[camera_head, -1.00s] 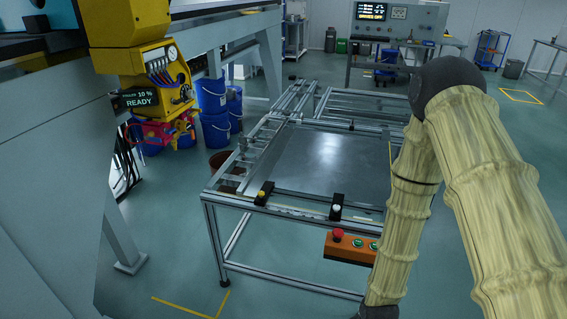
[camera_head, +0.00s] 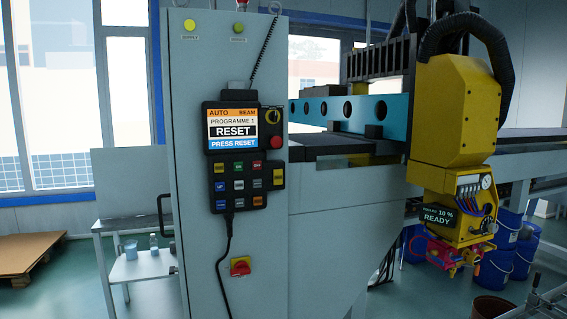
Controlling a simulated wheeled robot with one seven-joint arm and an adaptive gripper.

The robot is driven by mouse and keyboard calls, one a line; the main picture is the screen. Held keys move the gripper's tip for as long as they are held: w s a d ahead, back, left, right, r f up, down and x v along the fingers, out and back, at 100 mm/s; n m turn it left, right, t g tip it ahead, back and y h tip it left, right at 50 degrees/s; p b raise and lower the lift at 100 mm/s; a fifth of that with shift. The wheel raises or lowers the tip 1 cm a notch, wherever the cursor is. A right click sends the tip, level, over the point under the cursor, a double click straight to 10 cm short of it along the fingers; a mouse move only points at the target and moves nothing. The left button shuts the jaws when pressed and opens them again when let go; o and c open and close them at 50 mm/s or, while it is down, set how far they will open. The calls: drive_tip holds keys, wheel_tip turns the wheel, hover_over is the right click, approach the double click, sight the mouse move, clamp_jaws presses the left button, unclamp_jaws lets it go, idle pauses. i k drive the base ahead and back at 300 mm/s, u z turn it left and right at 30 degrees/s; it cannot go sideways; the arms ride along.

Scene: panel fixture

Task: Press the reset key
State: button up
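A black handheld control panel (camera_head: 243,155) hangs on the front of a tall grey cabinet (camera_head: 190,95). Its screen (camera_head: 232,130) reads "AUTO BEAM", "PROGRAMME 1", "RESET" and "PRESS RESET". Below the screen is a keypad (camera_head: 238,185) with several small coloured keys. The key labels are too small to read, so I cannot tell which one is the reset key. My gripper and arm are not in view.
A red and yellow rotary switch (camera_head: 240,266) is lower on the cabinet. A yellow machine head (camera_head: 455,120) with a "READY" display (camera_head: 438,216) stands to the right. A small table (camera_head: 135,265) and flat cardboard (camera_head: 30,252) are at left.

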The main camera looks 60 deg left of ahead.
sight(218, 168)
drive_tip(key=u, duration=2)
